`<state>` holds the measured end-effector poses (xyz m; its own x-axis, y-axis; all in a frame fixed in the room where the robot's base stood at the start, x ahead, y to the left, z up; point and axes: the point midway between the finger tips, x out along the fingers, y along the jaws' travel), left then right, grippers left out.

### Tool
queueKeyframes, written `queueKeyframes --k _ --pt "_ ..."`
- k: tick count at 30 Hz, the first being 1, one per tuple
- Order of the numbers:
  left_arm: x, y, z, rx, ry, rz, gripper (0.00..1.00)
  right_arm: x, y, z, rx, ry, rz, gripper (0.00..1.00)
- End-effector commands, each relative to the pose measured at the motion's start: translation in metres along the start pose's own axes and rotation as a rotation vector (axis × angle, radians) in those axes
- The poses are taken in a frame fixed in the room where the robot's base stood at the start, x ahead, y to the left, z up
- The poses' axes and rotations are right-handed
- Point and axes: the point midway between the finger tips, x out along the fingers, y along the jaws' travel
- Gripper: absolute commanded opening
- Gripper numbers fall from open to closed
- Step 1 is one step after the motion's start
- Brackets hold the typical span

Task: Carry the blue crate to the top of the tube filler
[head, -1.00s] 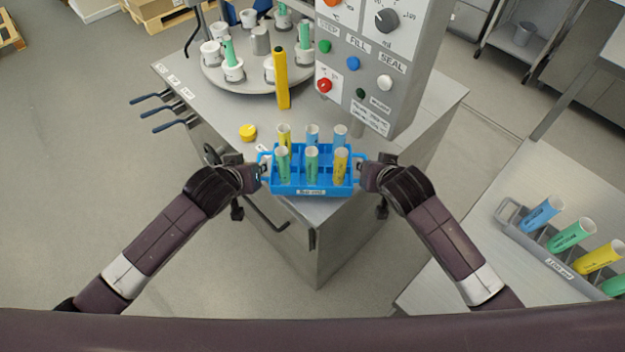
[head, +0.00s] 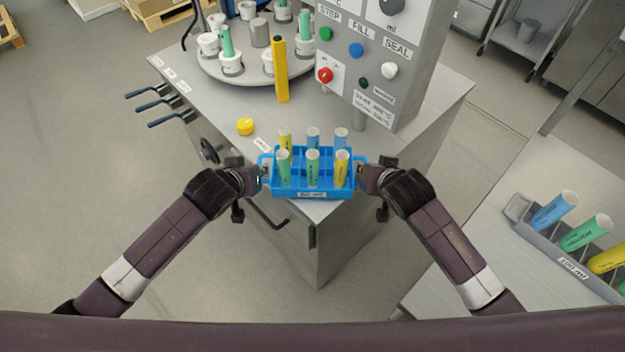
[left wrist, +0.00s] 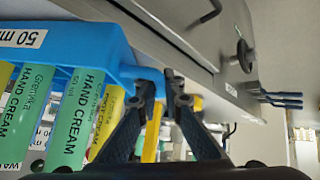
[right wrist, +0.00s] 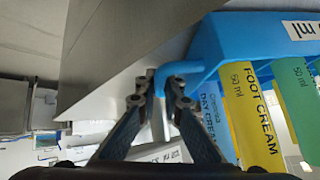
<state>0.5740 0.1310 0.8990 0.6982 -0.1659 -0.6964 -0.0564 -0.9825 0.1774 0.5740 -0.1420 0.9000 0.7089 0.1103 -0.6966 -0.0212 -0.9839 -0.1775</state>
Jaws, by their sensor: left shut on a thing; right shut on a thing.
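The blue crate (head: 312,188) holds several green, yellow and blue cream tubes upright and carries a label on its front. My left gripper (head: 262,174) is shut on the crate's left handle, which also shows in the left wrist view (left wrist: 152,76). My right gripper (head: 362,174) is shut on its right handle, which shows in the right wrist view (right wrist: 178,70). The crate is level at the front corner of the tube filler's top (head: 215,105). I cannot tell whether its underside touches that top.
On the filler stand a turntable (head: 210,72) with cups and tubes, a yellow post (head: 280,70), a yellow cap (head: 245,126) and the control panel (head: 385,70). Levers (head: 160,105) stick out at left. A grey crate (head: 560,255) of tubes stands on the right table (head: 480,260).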

Motion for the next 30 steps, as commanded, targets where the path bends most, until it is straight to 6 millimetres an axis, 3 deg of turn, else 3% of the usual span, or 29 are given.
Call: queueKeyframes --k 3,4,9,20,30 --pt "0.007 -0.002 0.006 0.000 0.001 -0.001 0.00 0.007 0.002 0.006 0.000 0.002 0.001 0.00" --pt "0.006 -0.002 0.006 0.000 0.000 -0.001 0.08 0.006 0.002 0.006 0.000 0.001 0.001 0.08" --pt "0.005 -0.002 0.005 0.000 0.000 -0.001 0.25 0.005 0.002 0.004 0.000 0.000 0.001 0.25" --pt "0.002 -0.001 0.002 0.000 0.000 0.000 0.25 0.002 0.001 0.003 0.000 0.000 0.000 0.25" --pt "-0.018 0.005 -0.018 0.000 0.000 0.000 0.25 -0.018 -0.005 -0.018 0.000 0.000 0.000 0.25"
